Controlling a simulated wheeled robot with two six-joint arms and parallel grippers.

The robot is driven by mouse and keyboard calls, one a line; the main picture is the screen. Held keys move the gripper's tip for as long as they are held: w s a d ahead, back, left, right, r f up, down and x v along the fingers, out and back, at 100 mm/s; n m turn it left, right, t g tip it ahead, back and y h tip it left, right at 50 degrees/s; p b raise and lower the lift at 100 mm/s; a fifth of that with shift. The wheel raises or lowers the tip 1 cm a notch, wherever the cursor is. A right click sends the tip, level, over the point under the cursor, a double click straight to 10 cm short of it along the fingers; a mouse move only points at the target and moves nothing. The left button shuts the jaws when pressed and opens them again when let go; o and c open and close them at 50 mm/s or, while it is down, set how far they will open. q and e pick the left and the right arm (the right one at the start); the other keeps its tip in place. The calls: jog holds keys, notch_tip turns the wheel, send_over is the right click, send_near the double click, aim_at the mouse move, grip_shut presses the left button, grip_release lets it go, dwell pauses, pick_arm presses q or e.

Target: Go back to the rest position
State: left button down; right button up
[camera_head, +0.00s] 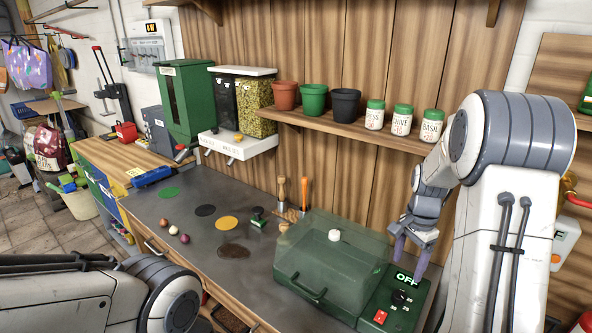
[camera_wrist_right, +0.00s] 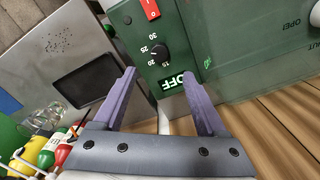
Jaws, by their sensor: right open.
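My right gripper (camera_head: 412,246) is open and empty. In the head view it hangs over the right end of the green box with the clear lid (camera_head: 333,262), just above its control panel (camera_head: 392,305). In the right wrist view its two purple fingers (camera_wrist_right: 160,100) stand apart, with the panel's black knob (camera_wrist_right: 160,53), red switch (camera_wrist_right: 150,9) and OFF display (camera_wrist_right: 178,81) beyond them. I cannot tell whether a fingertip touches the panel. My left arm (camera_head: 90,295) shows at the lower left of the head view, but its gripper is out of view.
A shelf (camera_head: 350,128) with several pots and jars runs along the wooden wall behind the right gripper. The grey worktop (camera_head: 290,205) holds several small bulbs, coloured discs and wooden-handled tools. A green dispenser (camera_head: 186,100) stands at the back left. The worktop's middle is mostly low and open.

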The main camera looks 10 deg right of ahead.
jog(key=a+r+n, duration=0.1)
jog(key=a, duration=0.2)
jog(key=a+r+n, duration=0.1)
jog(key=a+n, duration=0.1)
jog(key=a, duration=0.2)
jog(key=a+n, duration=0.1)
jog(key=a, duration=0.2)
jog(key=shift+w+a+r+n, duration=0.1)
jog(key=shift+a+r+n, duration=0.2)
jog(key=shift+a+r, duration=0.1)
jog(key=s+a+r+n, duration=0.2)
jog(key=s+a+n, duration=0.4)
jog(key=a, duration=0.3)
jog(key=s+a+r+n, duration=0.2)
jog(key=s+a+n, duration=0.3)
jog(key=a, duration=0.5)
jog(key=s+a+n+y, duration=0.1)
jog(key=s+a+n, duration=0.2)
jog(key=s+n, duration=0.4)
jog(key=s, duration=0.4)
jog(key=shift+a+f+n, duration=0.3)
jog(key=shift+a+f, duration=0.05)
jog(key=shift+a, duration=0.05)
